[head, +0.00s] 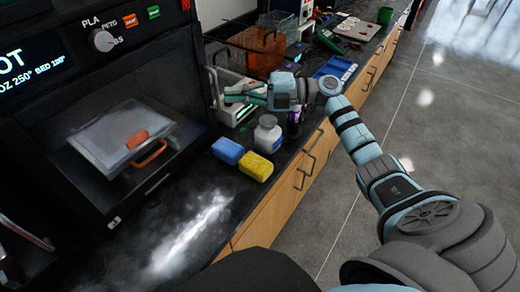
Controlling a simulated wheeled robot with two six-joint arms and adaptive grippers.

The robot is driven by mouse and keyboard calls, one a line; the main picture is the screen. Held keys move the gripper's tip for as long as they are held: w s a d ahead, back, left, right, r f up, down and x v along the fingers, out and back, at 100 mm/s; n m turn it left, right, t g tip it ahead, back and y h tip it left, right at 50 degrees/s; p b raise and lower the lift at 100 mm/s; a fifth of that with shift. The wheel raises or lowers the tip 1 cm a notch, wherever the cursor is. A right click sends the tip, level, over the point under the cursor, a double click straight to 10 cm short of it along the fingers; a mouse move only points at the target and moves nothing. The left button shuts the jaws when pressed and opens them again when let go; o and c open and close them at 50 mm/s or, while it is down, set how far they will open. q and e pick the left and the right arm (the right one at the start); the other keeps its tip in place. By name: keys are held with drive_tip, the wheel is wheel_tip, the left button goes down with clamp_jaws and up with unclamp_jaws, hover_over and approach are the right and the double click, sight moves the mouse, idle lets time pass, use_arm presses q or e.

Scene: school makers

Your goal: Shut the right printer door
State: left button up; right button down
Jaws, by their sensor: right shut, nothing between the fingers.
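A black printer (60,65) with a lit display and a round knob (102,40) stands at the left. Its front shows a dark framed window or opening; I cannot tell whether a clear door covers it. Behind that frame lies a pale plate (105,140) with an orange handle (148,152). My right arm reaches in from the lower right over the counter. My right gripper (242,97) is shut and empty, pointing left, a little right of the printer's right side. I cannot tell whether it touches anything. My left gripper is not in view.
A blue sponge (228,150), a yellow sponge (256,166) and a white jar (267,134) stand on the dark counter below my right gripper. An orange clear box (256,52) and a blue tray (338,68) are farther back. The floor (440,120) right of the counter is clear.

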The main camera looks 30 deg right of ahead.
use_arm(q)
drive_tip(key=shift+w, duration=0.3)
use_arm(e)
drive_tip(key=shift+w, duration=0.85)
drive_tip(key=shift+a, duration=0.2)
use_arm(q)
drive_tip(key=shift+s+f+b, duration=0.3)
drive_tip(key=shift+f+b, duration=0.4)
use_arm(e)
drive_tip(key=w+d+v, duration=0.1)
drive_tip(key=v, duration=1.2)
